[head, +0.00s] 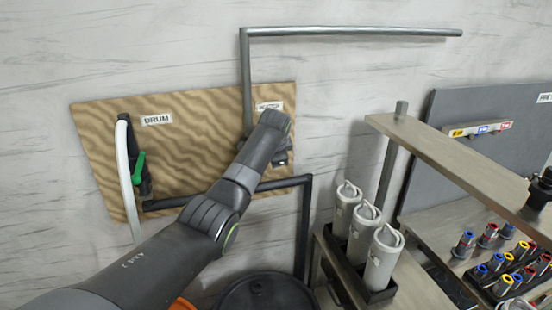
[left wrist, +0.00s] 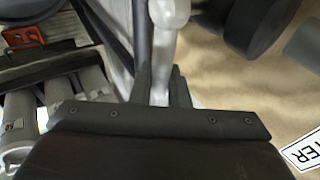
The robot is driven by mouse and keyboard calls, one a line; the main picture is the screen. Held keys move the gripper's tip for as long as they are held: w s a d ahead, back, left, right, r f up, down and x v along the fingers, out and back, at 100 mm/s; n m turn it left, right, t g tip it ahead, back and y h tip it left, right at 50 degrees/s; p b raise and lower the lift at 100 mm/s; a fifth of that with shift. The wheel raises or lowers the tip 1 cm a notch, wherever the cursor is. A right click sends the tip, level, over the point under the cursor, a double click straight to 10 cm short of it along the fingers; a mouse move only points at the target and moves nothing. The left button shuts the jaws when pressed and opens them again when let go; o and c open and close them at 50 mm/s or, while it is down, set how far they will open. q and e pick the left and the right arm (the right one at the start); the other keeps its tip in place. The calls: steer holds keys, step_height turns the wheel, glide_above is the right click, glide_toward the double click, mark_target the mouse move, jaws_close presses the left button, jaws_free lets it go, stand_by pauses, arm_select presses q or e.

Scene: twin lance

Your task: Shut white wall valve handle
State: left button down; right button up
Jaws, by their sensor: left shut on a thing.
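The white valve handle (left wrist: 168,25) shows in the left wrist view as a white bar running down between my left gripper's dark fingers (left wrist: 161,85). The gripper is shut on it. In the head view my left arm reaches across to the right side of the tan wall board (head: 200,120). My left gripper (head: 280,152) there hides the white handle and most of its valve. My right gripper is not in view.
A green-handled valve (head: 139,168) sits on the board's left, by the DRUM label (head: 157,119). Grey pipes (head: 350,32) frame the board. Several white canisters (head: 383,258) and a shelf (head: 460,165) stand right. A black drum lid (head: 265,293) is below.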

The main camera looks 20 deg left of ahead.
arm_select(q)
steer(key=c, duration=1.4)
jaws_free()
steer(key=shift+f, duration=0.1)
steer(key=shift+s+r, duration=0.15)
steer(key=shift+r, duration=0.15)
steer(key=b+v, duration=0.6)
steer(key=v, duration=1)
steer(key=shift+s+r, duration=0.25)
steer(key=shift+r, duration=0.05)
steer(key=shift+d, duration=0.1)
